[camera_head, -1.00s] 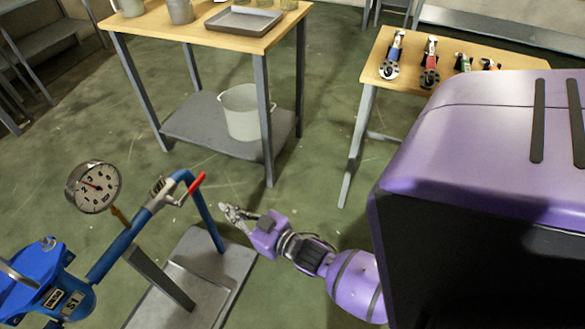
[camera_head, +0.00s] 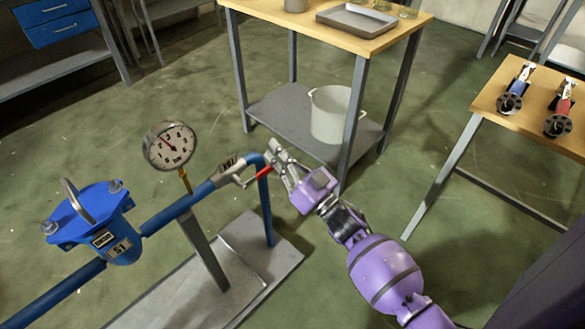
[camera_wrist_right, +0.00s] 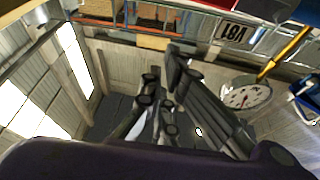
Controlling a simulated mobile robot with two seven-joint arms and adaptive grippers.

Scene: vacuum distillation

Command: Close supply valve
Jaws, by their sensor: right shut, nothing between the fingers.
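The supply valve (camera_head: 230,170) is a grey body on the blue pipe. Its red lever (camera_head: 257,174) sticks out toward the lower left of my right gripper. My right gripper (camera_head: 275,156) is at the pipe's bend, its fingers shut and empty, beside the lever's outer end. I cannot tell whether they touch the lever. My left gripper is not in view.
A pressure gauge (camera_head: 169,146) stands on the pipe left of the valve. A blue strainer-like body (camera_head: 92,222) is further left. The pipe stands on a grey base plate (camera_head: 285,262). A table (camera_head: 330,36) with a white pot (camera_head: 330,115) on its shelf stands behind.

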